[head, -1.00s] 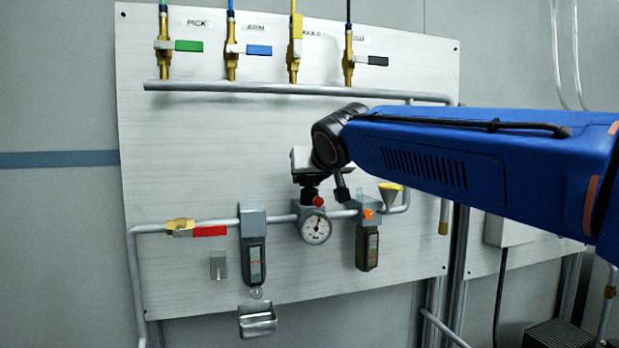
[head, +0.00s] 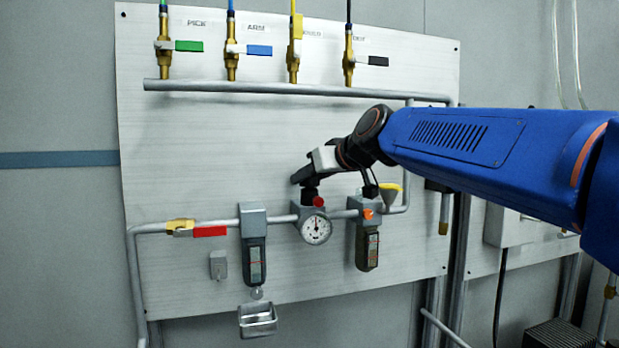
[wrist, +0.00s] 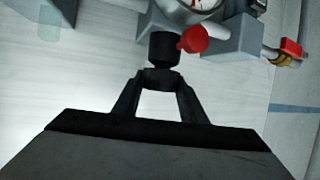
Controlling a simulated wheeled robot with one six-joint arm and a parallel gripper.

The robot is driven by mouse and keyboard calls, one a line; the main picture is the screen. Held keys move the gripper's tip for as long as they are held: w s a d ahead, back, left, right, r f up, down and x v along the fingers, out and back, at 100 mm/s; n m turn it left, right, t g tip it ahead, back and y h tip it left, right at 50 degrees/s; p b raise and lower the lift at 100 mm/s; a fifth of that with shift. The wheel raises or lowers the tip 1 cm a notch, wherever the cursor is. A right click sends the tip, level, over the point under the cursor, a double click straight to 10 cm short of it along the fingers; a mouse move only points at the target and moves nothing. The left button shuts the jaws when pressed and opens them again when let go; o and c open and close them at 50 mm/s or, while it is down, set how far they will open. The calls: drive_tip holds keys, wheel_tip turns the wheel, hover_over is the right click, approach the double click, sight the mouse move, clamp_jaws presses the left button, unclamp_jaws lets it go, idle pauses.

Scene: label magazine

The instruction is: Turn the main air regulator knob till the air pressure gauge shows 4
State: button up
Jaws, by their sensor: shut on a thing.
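The main air regulator (head: 311,213) sits on the grey pipe, with its dark knob (head: 308,194) on top. The round white gauge (head: 316,229) is on its front; its needle points roughly straight up, and its numbers are too small to read. My gripper (wrist: 161,77) is shut on the dark knob, seen in the wrist view (wrist: 164,49), coming from above. A red round part (wrist: 194,39) sticks out beside the knob. Only a cut-off piece of the gauge (wrist: 200,4) shows at the top of the wrist view.
A filter unit (head: 253,250) hangs left of the regulator and another unit with an orange button (head: 367,240) hangs right. A red-handled valve (head: 208,231) is at the left.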

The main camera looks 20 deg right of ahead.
drive_tip(key=shift+f+n+g+y, duration=0.1)
drive_tip(key=shift+n+g+y, duration=0.2)
drive_tip(key=shift+y, duration=0.1)
idle(0.4)
drive_tip(key=o, duration=1.1)
drive_tip(key=shift+c, duration=0.2)
drive_tip(key=v, duration=1.7)
drive_tip(key=shift+s, duration=0.25)
drive_tip(key=s+f+m+g+h, duration=0.1)
drive_tip(key=s+f, duration=0.5)
drive_tip(key=f, duration=0.9)
drive_tip(key=s+f+m+g+h, duration=0.1)
drive_tip(key=s+f+g, duration=0.3)
drive_tip(key=f, duration=1.1)
drive_tip(key=s+d+f+m+g+h, duration=0.1)
drive_tip(key=s+f+m+g+h, duration=0.1)
drive_tip(key=s+f, duration=0.6)
wheel_tip(320, 180, down, 8)
drive_tip(key=shift+s+r+g+h, duration=0.1)
drive_tip(key=shift+s+g+h, duration=0.2)
drive_tip(key=shift+s+h, duration=0.15)
